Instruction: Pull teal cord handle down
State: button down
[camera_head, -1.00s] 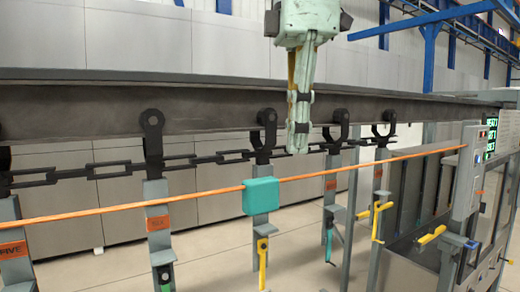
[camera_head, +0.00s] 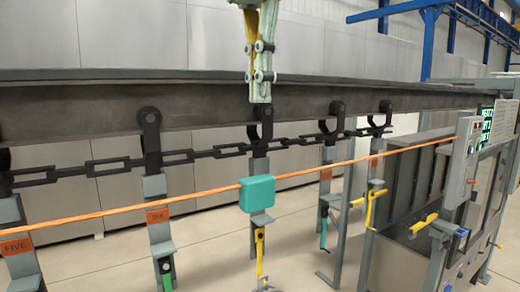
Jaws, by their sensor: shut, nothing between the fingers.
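The teal cord handle (camera_head: 257,193) is a small block on the orange cord (camera_head: 120,209), near the middle of the head camera view. The cord runs taut across the view, rising to the right. My gripper (camera_head: 260,98) points down above the handle, near the top centre. Its fingers are shut with nothing between them. In the picture, the fingertips end at the rail, clearly above the handle and apart from it. Their depth relative to the cord is hard to tell.
A dark overhead rail (camera_head: 80,110) carries a chain (camera_head: 105,168) and several hanging hooks with labelled plates behind the cord. A grey control box (camera_head: 463,163) stands at the right, by a machine with yellow handles (camera_head: 423,224). Open floor shows below.

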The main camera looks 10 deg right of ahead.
aim_at(260, 178)
jog(key=shift+f, duration=0.15)
jog(key=shift+f, duration=6.8)
jog(key=shift+f, duration=0.1)
jog(key=shift+f+b, duration=0.95)
jog(key=shift+f, duration=1.6)
jog(key=shift+r, duration=0.2)
jog(key=shift+r+p, duration=1.8)
jog(key=shift+r, duration=0.2)
notch_tip(260, 178, up, 10)
jog(key=shift+f+b, duration=0.15)
jog(key=shift+b, duration=0.2)
